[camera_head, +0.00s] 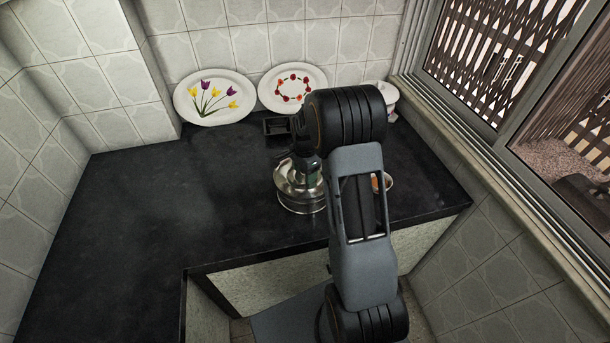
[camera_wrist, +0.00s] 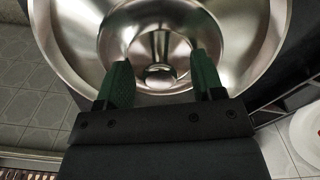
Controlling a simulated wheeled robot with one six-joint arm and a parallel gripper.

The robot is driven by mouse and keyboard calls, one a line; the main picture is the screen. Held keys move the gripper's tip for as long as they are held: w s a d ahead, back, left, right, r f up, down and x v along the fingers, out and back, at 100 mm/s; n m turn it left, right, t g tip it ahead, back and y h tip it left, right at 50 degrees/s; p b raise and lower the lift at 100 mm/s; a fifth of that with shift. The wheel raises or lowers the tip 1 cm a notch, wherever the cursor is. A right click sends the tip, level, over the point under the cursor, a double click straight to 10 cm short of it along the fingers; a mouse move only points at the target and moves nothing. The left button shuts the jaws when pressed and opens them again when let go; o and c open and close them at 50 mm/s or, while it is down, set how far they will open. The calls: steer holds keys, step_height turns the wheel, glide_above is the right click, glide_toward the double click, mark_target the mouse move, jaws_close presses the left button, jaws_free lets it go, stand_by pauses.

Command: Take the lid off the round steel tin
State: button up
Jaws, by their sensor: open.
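The round steel tin (camera_head: 302,206) stands on the dark counter, partly hidden behind my arm in the head view. Its shiny lid (camera_head: 287,183) is on top, and it fills much of the wrist view (camera_wrist: 240,35). A rounded steel knob (camera_wrist: 160,74) rises from the lid's middle. My gripper (camera_wrist: 160,60) is open above the lid, with one green finger on each side of the knob in the picture. I cannot tell whether the fingers touch it. In the head view my gripper (camera_head: 303,172) is mostly hidden and low over the tin.
A small bowl (camera_head: 388,181) with orange contents stands right of the tin, close to my arm. Behind are a dark box (camera_head: 277,126), a tulip plate (camera_head: 215,97), a red-patterned plate (camera_head: 290,80) and a white pot (camera_head: 389,94). The left counter (camera_head: 140,220) is clear.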

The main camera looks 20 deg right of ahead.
steer(key=c, duration=1)
steer(key=shift+c, duration=0.2)
steer(key=shift+r, duration=0.15)
